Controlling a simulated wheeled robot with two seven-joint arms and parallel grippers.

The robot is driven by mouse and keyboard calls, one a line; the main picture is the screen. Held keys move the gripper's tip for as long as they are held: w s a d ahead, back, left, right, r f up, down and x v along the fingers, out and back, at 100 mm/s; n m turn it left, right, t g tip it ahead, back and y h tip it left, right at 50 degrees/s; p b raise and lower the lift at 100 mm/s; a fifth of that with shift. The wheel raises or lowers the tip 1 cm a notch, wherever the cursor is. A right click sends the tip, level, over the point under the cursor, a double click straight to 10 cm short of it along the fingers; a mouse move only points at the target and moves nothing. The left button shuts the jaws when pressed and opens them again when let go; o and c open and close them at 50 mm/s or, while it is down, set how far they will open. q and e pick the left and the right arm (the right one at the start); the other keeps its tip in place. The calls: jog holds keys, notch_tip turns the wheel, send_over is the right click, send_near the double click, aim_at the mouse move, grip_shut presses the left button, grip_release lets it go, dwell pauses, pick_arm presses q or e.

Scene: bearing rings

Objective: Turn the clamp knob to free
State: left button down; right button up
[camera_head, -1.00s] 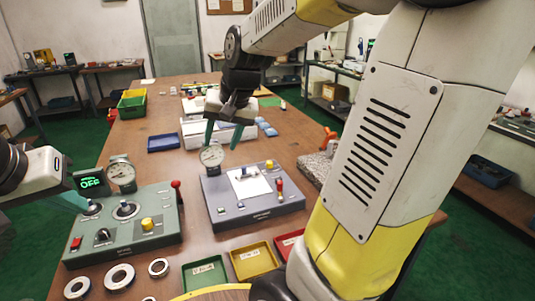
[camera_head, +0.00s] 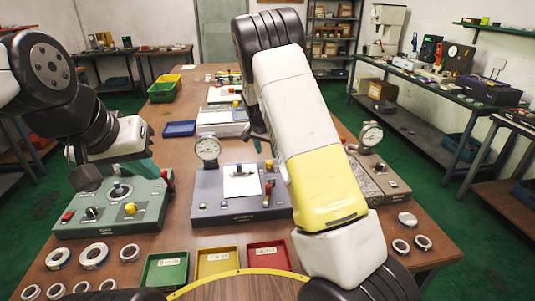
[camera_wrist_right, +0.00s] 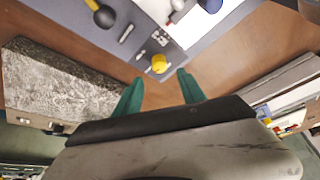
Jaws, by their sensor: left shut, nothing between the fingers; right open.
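The grey-blue fixture (camera_head: 215,208) carries a dial gauge (camera_head: 208,147), a white plate (camera_head: 240,185) and a yellow knob (camera_head: 269,164). The yellow knob also shows in the right wrist view (camera_wrist_right: 158,64), just beyond the fingertips. The green-grey panel (camera_head: 152,217) at left has a black knob (camera_head: 91,212), a yellow knob (camera_head: 130,208) and a round dial (camera_head: 120,191). I cannot tell which is the clamp knob. My right gripper (camera_wrist_right: 160,90) is open and empty behind the grey-blue fixture. My left gripper (camera_head: 140,167) is shut over the green-grey panel's back, partly hidden.
Green, yellow and red trays (camera_head: 268,256) stand at the front, with several metal rings (camera_head: 94,255) at left. A speckled granite block (camera_wrist_right: 55,85) stands beside the grey-blue fixture. A blue tray (camera_head: 179,128) lies farther back. Open tabletop lies between the two panels.

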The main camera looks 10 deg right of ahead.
aim_at(269, 162)
jog(key=x, duration=0.6)
jog(key=shift+w+d+f, duration=0.1)
jog(key=shift+f, duration=0.2)
grip_shut()
